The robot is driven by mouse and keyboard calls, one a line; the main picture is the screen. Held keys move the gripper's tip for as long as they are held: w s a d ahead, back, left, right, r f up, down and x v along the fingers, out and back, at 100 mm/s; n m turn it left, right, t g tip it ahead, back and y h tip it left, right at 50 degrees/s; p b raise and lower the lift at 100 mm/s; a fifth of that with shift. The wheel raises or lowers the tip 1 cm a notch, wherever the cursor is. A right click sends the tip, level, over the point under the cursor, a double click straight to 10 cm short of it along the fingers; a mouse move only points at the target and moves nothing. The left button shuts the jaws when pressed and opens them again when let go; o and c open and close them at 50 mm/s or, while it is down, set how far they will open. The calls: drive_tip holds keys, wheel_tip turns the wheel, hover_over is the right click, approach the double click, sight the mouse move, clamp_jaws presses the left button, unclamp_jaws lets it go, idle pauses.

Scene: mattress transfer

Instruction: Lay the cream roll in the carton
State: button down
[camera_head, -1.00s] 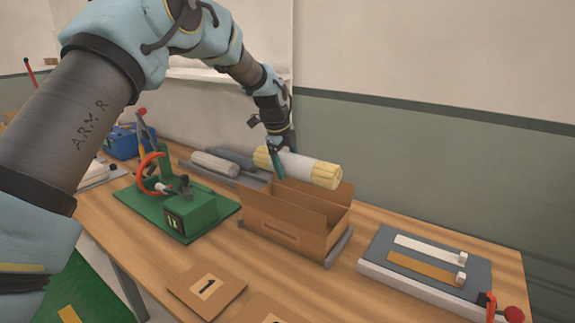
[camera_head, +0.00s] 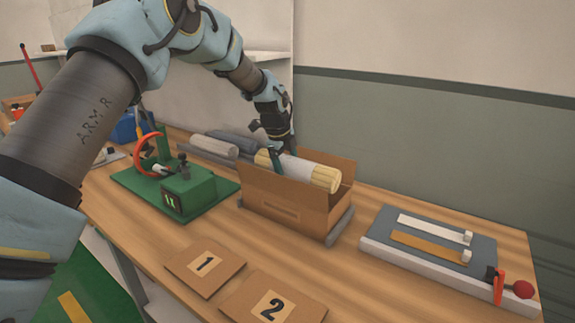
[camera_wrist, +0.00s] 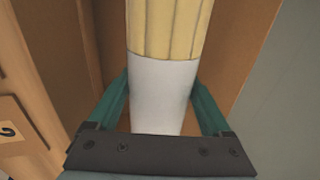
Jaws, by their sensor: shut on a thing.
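The cream roll (camera_head: 322,177) has a white band around its middle and lies lengthwise along the open carton (camera_head: 268,207). Its right end shows at the level of the carton's rim, and its lower side is hidden behind the front wall. My gripper (camera_head: 277,152) is shut on the roll's white band. In the wrist view the green fingers press both sides of the white band (camera_wrist: 161,92), and the cream end (camera_wrist: 168,28) runs away between the carton's walls (camera_wrist: 245,60). Whether the roll touches the carton's floor is hidden.
A green fixture (camera_head: 188,192) with a red-orange ring stands at left. A grey board (camera_head: 437,240) with two strips lies at right. Cards 1 (camera_head: 205,264) and 2 (camera_head: 272,305) lie in front.

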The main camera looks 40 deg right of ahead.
drive_tip(key=shift+f+b, duration=2.85)
drive_tip(key=shift+f, duration=2.35)
drive_tip(key=shift+f, duration=0.3)
